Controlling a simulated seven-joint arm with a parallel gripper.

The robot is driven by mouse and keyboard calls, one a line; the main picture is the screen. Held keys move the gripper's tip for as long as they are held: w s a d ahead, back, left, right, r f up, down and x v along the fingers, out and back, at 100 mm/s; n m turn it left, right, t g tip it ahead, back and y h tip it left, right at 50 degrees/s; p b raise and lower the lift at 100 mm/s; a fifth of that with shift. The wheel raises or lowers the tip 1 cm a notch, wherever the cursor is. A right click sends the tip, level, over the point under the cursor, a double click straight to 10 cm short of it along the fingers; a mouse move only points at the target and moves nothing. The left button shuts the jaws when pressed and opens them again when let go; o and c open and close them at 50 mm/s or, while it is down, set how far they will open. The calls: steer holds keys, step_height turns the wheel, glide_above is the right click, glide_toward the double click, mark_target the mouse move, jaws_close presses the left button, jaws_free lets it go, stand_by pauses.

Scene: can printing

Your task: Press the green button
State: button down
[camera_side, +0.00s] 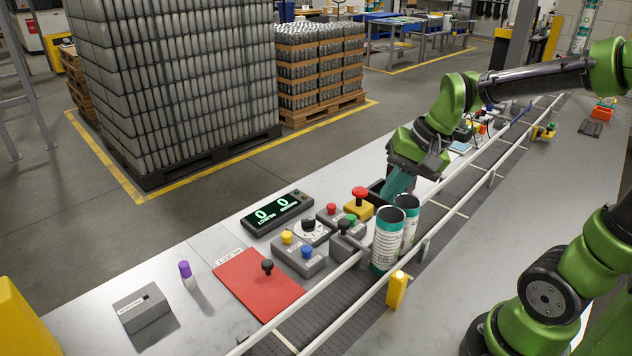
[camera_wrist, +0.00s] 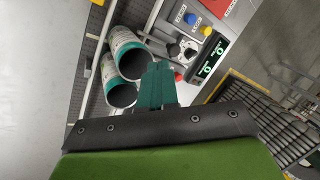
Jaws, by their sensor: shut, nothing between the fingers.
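The green button (camera_side: 351,218) sits on a grey control box (camera_side: 338,217) beside a red button (camera_side: 331,209), in the side view. It is small there and partly crowded by a black-knobbed lever. In the wrist view I cannot make it out; my fingers cover part of the control area. My gripper (camera_side: 393,194) has its teal fingers shut and empty, pointing down, above and behind the controls and to the right of the green button. The shut fingers also show in the wrist view (camera_wrist: 158,70).
Two open white-and-green cans (camera_side: 387,241) (camera_side: 409,222) stand on the railed conveyor, close to the controls. A yellow box with a red mushroom button (camera_side: 360,195) stands near my fingers. A display (camera_side: 277,211), yellow button (camera_side: 287,237) and blue button (camera_side: 307,252) are nearby.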

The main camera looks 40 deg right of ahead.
steer(key=w+d+f+m+g+y, duration=0.1)
steer(key=w+d+f+m+y, duration=0.1)
steer(key=w+d+f+m, duration=0.4)
steer(key=r+m+y, duration=0.2)
steer(key=m+y, duration=0.2)
steer(key=m, duration=1.2)
glide_above(351, 220)
steer(key=d, duration=0.2)
steer(key=shift+w+f+t, duration=0.2)
steer(key=shift+w+t, duration=0.05)
steer(key=shift+t, duration=0.05)
steer(key=shift+f, duration=0.15)
steer(key=shift+f, duration=4.25)
steer(key=shift+f, duration=0.15)
steer(key=shift+f, duration=0.3)
